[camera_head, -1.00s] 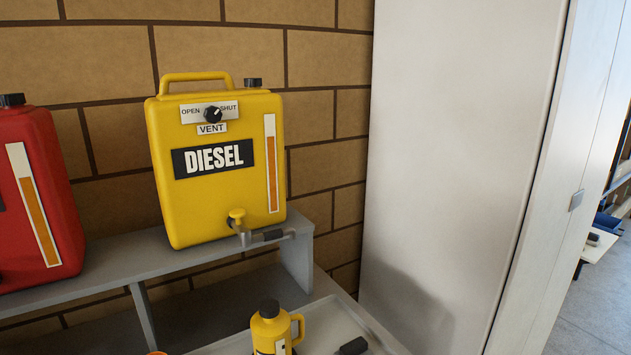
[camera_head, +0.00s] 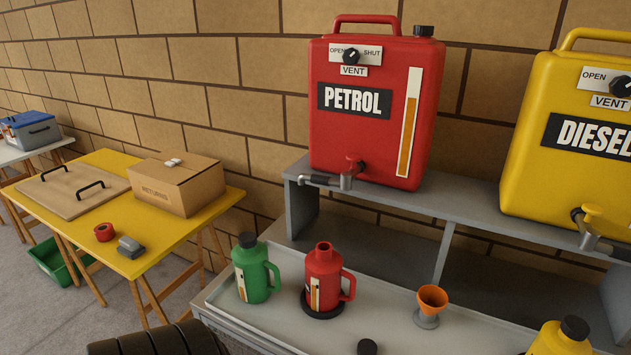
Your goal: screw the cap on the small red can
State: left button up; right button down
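The small red can (camera_head: 325,267) stands upright on a round black base on the grey tray (camera_head: 270,308). Its neck is open at the top, with no cap on it, and its handle points right. A round black cap (camera_head: 367,347) lies on the tray at the bottom edge of the picture, in front of the can and to its right, apart from it. Neither of my grippers shows in the head view.
A capped green can (camera_head: 250,272) stands left of the red can. An orange funnel (camera_head: 432,298) and a capped yellow can (camera_head: 560,342) stand to the right. A large red petrol container (camera_head: 350,140) sits on the shelf (camera_head: 460,220) behind. A yellow table (camera_head: 160,235) is at left.

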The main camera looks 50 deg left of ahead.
aim_at(323, 266)
jog(key=u, duration=1.6)
